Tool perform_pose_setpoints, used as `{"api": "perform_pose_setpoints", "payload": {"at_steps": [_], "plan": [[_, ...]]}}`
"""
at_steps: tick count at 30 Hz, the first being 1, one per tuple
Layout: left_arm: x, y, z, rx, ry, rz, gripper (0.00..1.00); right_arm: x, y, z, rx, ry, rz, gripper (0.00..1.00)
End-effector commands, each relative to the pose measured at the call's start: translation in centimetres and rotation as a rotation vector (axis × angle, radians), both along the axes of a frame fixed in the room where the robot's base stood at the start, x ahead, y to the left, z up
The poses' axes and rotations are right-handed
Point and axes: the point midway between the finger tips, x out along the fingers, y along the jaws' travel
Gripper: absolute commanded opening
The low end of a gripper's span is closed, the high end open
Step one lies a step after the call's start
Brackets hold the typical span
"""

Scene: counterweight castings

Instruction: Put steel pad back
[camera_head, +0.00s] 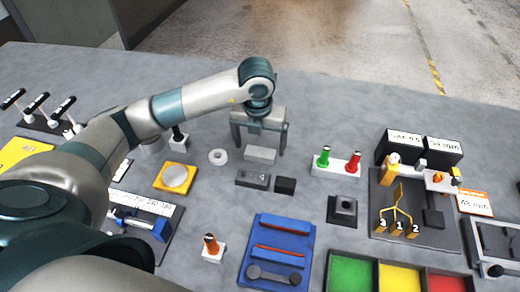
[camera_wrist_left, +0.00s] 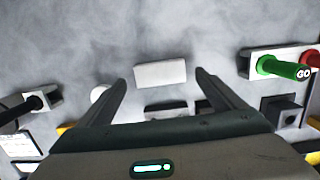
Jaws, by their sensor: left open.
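A light grey block (camera_head: 260,155), which looks like the steel pad, lies on the grey table; it also shows in the left wrist view (camera_wrist_left: 160,73). My left gripper (camera_head: 260,150) is open and empty, pointing down with its fingers on either side of the block's outline. In the left wrist view the block appears between and just beyond the fingertips (camera_wrist_left: 162,80), apart from both. A dark grey block (camera_head: 252,179) and a black block (camera_head: 285,185) lie just in front of it. My right gripper is not in view.
A white ring (camera_head: 218,157) lies left of the block, and a yellow plate with a round disc (camera_head: 175,177) farther left. A white stand with green and red handles (camera_head: 336,167) is at right. A blue tray (camera_head: 279,255) is in front. The table behind is clear.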

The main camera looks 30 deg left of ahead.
Motion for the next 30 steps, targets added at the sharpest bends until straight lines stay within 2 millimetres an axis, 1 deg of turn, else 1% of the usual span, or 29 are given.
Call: {"api": "perform_pose_setpoints", "payload": {"at_steps": [1,6,12,19,30], "plan": [[0.1,-0.1,0.7,-0.001,-0.007,0.0,0.89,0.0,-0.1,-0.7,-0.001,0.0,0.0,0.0],[-0.3,-0.2,4.0,0.0,-0.007,-0.001,0.89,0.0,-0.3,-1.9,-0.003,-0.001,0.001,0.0],[-0.7,-0.2,7.2,0.001,-0.005,0.0,0.89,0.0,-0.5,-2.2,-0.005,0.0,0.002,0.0],[-1.0,-0.3,8.7,0.0,-0.002,0.0,0.89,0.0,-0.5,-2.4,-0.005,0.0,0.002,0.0],[-1.0,-0.3,8.9,0.0,0.0,0.0,0.89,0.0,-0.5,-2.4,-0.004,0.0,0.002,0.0]]}}
